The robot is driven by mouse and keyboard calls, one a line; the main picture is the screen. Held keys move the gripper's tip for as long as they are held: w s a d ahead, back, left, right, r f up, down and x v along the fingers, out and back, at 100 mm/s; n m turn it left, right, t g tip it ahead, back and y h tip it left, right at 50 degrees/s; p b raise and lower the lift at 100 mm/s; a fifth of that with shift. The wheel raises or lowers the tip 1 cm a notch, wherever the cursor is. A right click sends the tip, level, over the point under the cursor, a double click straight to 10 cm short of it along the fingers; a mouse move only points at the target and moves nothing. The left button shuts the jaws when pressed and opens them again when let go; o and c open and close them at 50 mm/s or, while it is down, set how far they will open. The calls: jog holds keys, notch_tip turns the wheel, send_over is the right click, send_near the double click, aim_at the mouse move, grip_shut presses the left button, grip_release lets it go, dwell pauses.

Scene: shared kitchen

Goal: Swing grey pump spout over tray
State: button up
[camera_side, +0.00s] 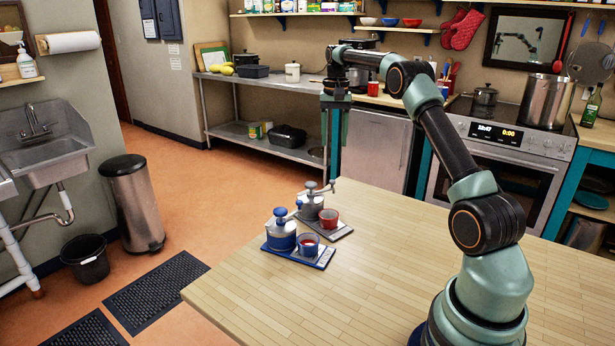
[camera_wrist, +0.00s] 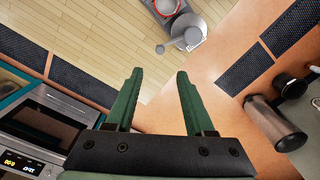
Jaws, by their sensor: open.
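The grey pump (camera_side: 311,207) stands upright on its grey tray (camera_side: 340,235) near the far left edge of the wooden table. Its spout (camera_side: 325,186) points to the back right, off to the side of the tray, and ends in a small knob. A red cup (camera_side: 329,219) stands on this tray. In the wrist view the grey pump (camera_wrist: 190,36) and its spout (camera_wrist: 168,46) show beyond the fingers. My gripper (camera_wrist: 159,73) is open and empty, apart from the pump. In the side view it hangs high behind the pump, its fingertips hard to separate from the background.
A blue pump (camera_side: 281,238) stands close in front of the grey one, on a blue tray (camera_side: 320,262) with another cup. The table (camera_side: 400,225) is clear to the right of the pumps. A counter and oven (camera_side: 495,170) stand behind the table.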

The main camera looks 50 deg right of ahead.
aim_at(332, 181)
notch_tip(332, 181, down, 12)
dwell(0.5)
grip_shut()
dwell(1.4)
